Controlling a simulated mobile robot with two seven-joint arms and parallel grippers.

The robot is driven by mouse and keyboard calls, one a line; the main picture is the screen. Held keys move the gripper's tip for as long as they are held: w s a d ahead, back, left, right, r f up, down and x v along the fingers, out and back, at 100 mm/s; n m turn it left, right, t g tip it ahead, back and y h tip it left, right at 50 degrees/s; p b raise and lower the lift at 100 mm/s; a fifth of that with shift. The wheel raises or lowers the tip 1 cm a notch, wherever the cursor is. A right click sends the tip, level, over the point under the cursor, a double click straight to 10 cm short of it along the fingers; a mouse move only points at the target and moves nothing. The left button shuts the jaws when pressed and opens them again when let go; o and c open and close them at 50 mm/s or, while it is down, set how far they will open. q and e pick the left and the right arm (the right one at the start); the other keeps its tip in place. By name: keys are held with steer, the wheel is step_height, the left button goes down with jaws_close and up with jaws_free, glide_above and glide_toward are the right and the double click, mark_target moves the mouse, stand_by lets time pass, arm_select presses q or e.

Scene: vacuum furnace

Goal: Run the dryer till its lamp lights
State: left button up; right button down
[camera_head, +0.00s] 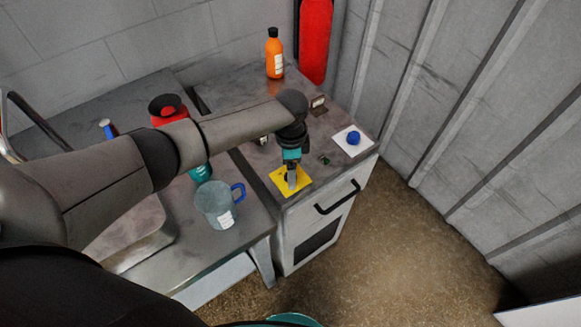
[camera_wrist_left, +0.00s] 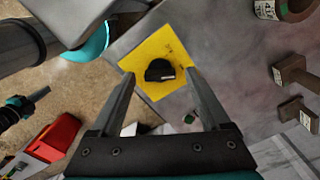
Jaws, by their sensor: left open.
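A grey cabinet (camera_head: 312,228) with a dark handle and a dark front panel has a yellow plate (camera_head: 303,178) on its top. In the left wrist view a black knob (camera_wrist_left: 160,70) with a pale mark sits on the yellow plate (camera_wrist_left: 147,50). My left gripper (camera_head: 291,186) points down over this plate. Its open fingers (camera_wrist_left: 160,76) appear on either side of the knob, with no clear contact. A small dark green piece (camera_wrist_left: 190,117) lies beside the plate; I cannot tell whether it is a lamp or lit. A teal and grey gripper, seemingly my right (camera_wrist_left: 38,97), shows far off.
A blue knob (camera_head: 353,138) on a white plate is at the cabinet's right. An orange bottle (camera_head: 275,55) stands behind, near a red cylinder (camera_head: 315,40). A clear jug (camera_head: 216,205) with a blue handle stands left of the cabinet. The floor right of the cabinet is clear.

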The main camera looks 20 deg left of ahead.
arm_select(q)
steer(key=shift+r, duration=0.1)
step_height(320, 180, up, 15)
steer(key=p, duration=0.1)
steer(key=shift+p, duration=0.4)
stand_by(0.4)
